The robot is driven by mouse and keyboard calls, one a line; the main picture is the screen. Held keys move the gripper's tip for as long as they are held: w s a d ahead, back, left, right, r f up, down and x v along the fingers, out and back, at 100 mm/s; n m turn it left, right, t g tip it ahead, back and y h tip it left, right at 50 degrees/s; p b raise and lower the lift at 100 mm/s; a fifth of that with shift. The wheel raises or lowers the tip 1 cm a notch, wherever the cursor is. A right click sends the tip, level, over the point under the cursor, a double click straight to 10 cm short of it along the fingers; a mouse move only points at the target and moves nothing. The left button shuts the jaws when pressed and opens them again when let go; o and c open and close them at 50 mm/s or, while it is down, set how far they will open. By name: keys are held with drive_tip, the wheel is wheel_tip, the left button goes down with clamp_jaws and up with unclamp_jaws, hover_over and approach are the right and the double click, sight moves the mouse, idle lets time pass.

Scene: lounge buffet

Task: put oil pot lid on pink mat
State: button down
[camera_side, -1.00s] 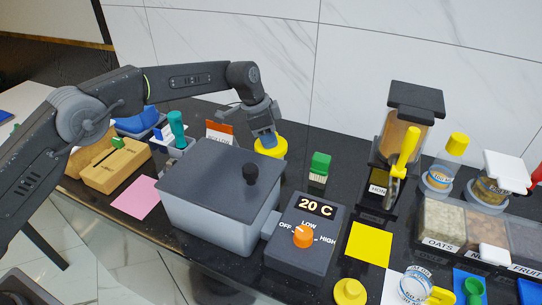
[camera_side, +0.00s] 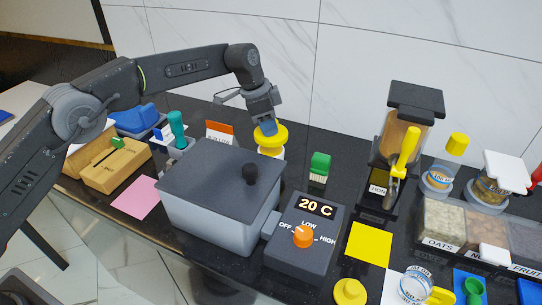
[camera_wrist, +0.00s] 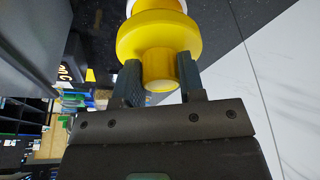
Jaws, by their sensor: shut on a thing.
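My gripper (camera_side: 266,128) is shut on the knob of a yellow lid (camera_side: 271,138), behind the grey cooker. In the wrist view the fingers (camera_wrist: 160,85) close on both sides of the knob, with the lid's wide flange (camera_wrist: 158,35) beyond. A whitish pot (camera_side: 270,153) shows just below the lid; the lid looks raised off it, though the gap is hard to judge. The pink mat (camera_side: 136,198) lies bare on the black counter, left of the cooker.
The grey cooker (camera_side: 217,210) with its black knob stands between the lid and the pink mat. A wooden block (camera_side: 113,168) and a grey caddy with a teal-handled item (camera_side: 177,122) stand behind the mat. A green-topped brush (camera_side: 320,163) is right of the lid. Another yellow lid (camera_side: 349,291) lies near the front.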

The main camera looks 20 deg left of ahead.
drive_tip(key=shift+r, duration=0.4)
